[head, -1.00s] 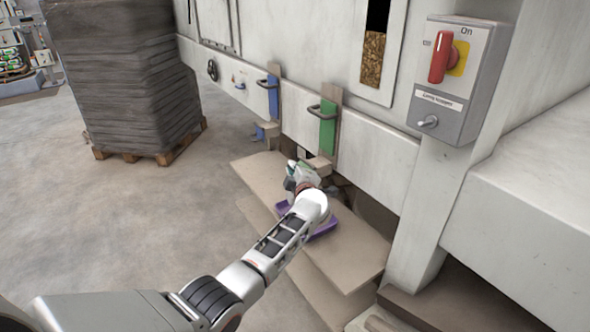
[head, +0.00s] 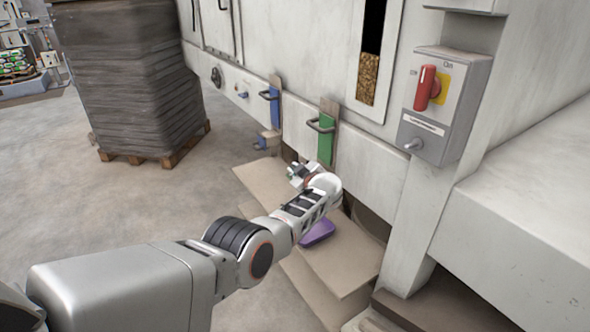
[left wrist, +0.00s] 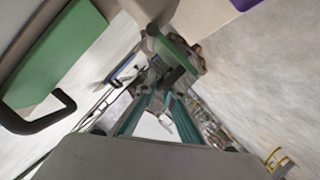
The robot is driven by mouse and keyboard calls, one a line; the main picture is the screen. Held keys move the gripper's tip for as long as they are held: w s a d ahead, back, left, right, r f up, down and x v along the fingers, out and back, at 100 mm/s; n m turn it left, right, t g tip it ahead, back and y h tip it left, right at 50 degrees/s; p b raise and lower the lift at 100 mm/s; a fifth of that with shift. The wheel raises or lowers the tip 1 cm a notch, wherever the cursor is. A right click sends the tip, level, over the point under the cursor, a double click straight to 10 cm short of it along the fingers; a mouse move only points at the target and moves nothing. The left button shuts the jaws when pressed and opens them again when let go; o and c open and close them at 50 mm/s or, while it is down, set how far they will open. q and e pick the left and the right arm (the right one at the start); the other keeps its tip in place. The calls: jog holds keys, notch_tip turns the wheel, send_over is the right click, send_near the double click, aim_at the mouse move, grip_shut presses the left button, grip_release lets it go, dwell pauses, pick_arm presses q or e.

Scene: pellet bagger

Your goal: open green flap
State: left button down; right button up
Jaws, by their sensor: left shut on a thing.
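A green panel with a dark loop handle (head: 326,140) is on the machine front, upright. It shows large at the left of the left wrist view (left wrist: 55,55), with its handle apart from my fingers. Below it, a smaller green flap (left wrist: 188,58) shows near the middle of the left wrist view. My left gripper (head: 298,174) is below the panel in the head view, and its fingers (left wrist: 165,85) are shut on the small green flap. The exact contact is partly hidden. My right gripper is not in view.
A blue panel with a handle (head: 270,107) is left of the green one. A purple tray (head: 318,233) lies on the tan board (head: 345,265) below. A switch box (head: 440,105) is at right, and a wrapped pallet stack (head: 130,80) at left.

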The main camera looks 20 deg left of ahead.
pick_arm(q)
jog(key=shift+r, duration=0.1)
dwell(0.3)
jog(key=c, duration=2.4)
grip_release()
jog(key=shift+w, duration=0.1)
jog(key=shift+c, duration=0.2)
jog(key=shift+d, duration=0.1)
